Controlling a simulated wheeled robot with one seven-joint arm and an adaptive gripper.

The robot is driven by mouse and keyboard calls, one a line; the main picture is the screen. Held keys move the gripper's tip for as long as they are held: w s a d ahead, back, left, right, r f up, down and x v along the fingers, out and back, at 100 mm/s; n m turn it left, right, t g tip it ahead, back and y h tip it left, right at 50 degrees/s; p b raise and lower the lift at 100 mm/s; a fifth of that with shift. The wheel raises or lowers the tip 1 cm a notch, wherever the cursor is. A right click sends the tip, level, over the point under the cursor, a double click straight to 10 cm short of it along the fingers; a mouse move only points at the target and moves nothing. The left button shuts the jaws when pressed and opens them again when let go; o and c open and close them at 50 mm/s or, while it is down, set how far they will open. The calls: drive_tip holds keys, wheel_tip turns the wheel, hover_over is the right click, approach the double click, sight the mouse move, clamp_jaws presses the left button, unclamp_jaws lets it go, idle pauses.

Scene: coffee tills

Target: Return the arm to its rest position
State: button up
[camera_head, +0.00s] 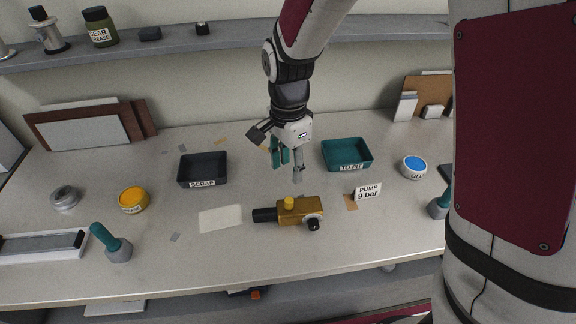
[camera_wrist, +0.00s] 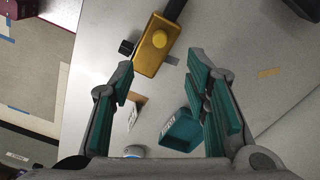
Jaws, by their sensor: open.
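My gripper (camera_head: 287,162) hangs above the middle of the workbench, between the dark SCRAP tray and the teal TO FIT tray. Its teal-padded fingers are spread wide, with nothing between them, in the wrist view (camera_wrist: 166,105). The arm comes down from the top of the head view. A brass-coloured pump (camera_head: 297,209) with a yellow cap and black ends lies on the bench in front of the gripper. It also shows at the top of the wrist view (camera_wrist: 157,45).
The SCRAP tray (camera_head: 182,170) and TO FIT tray (camera_head: 368,158) look empty. A PUMP 9 bar card (camera_head: 367,192), GLUE tin (camera_head: 414,172), yellow-lidded tin (camera_head: 133,197) and teal-handled tools (camera_head: 106,239) stand around. A shelf (camera_head: 180,47) runs along the back wall.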

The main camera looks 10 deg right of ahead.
drive_tip(key=s+d+r+n+t, duration=0.1)
drive_tip(key=s+d+r+n, duration=0.2)
drive_tip(key=r, duration=0.4)
drive_tip(key=s+d+r+n+t, duration=0.1)
drive_tip(key=s+d+r+n, duration=0.2)
drive_tip(key=r, duration=0.3)
drive_tip(key=s+d+r+n+t, duration=0.1)
drive_tip(key=s+d+r+n, duration=0.2)
drive_tip(key=s, duration=0.3)
drive_tip(key=s+d+r+n+t, duration=0.2)
drive_tip(key=s+d+r+n, duration=0.1)
drive_tip(key=s+r, duration=0.1)
drive_tip(key=shift+s+n+t, duration=0.3)
drive_tip(key=shift+s, duration=0.6)
